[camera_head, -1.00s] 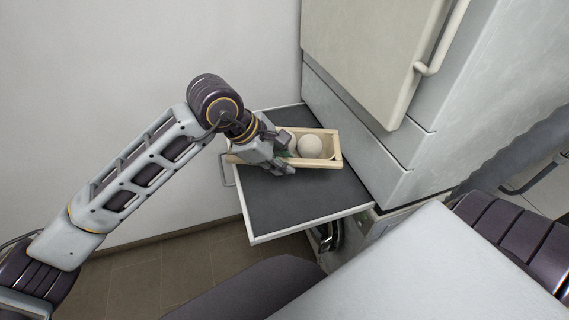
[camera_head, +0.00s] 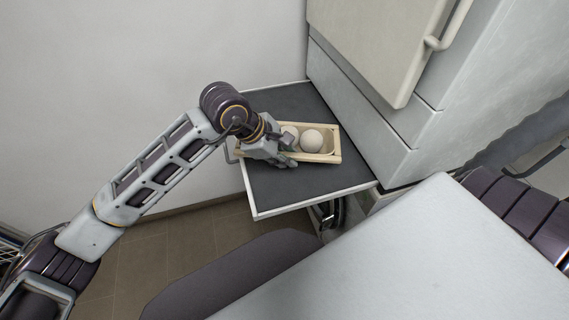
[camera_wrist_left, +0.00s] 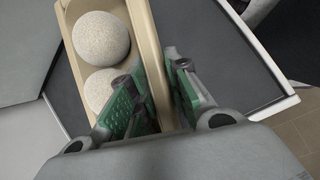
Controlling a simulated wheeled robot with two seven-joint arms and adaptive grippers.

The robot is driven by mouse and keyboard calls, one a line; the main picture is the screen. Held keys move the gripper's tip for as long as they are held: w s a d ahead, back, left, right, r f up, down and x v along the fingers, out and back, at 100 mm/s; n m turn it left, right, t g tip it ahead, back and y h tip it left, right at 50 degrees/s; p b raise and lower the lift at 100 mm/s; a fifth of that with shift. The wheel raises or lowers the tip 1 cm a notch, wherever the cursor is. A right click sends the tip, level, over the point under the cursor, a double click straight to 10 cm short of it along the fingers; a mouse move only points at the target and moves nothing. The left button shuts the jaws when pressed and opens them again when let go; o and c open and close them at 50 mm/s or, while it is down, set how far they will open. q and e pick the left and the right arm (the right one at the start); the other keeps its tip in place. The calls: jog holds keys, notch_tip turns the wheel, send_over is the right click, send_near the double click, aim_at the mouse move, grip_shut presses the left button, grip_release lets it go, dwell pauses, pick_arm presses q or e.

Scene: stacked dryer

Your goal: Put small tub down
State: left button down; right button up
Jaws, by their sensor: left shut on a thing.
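The small tub (camera_head: 336,157) is a cream, oblong open box with pale round balls (camera_head: 312,140) inside. It is over the dark-topped pull-out shelf (camera_head: 290,192), and I cannot tell for sure whether its base touches the shelf. My left gripper (camera_head: 287,157) is at the tub's left end and hides part of it. In the left wrist view the green-padded fingers (camera_wrist_left: 158,98) are shut on the tub's wall (camera_wrist_left: 150,50), one finger on each side, with two speckled balls (camera_wrist_left: 101,42) beside them. My right gripper is not in view.
The pale dryer cabinet (camera_head: 375,105) rises right behind the shelf, with a door and handle (camera_head: 450,25) above. The front part of the shelf is bare. A pale wall is at the left.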

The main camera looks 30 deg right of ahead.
pick_arm(q)
jog(key=shift+f, duration=1.8)
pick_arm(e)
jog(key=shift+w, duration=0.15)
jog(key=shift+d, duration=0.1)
pick_arm(q)
jog(key=c, duration=1.5)
grip_release()
jog(key=shift+f, duration=0.1)
jog(key=shift+c, duration=0.2)
jog(key=shift+o, duration=1)
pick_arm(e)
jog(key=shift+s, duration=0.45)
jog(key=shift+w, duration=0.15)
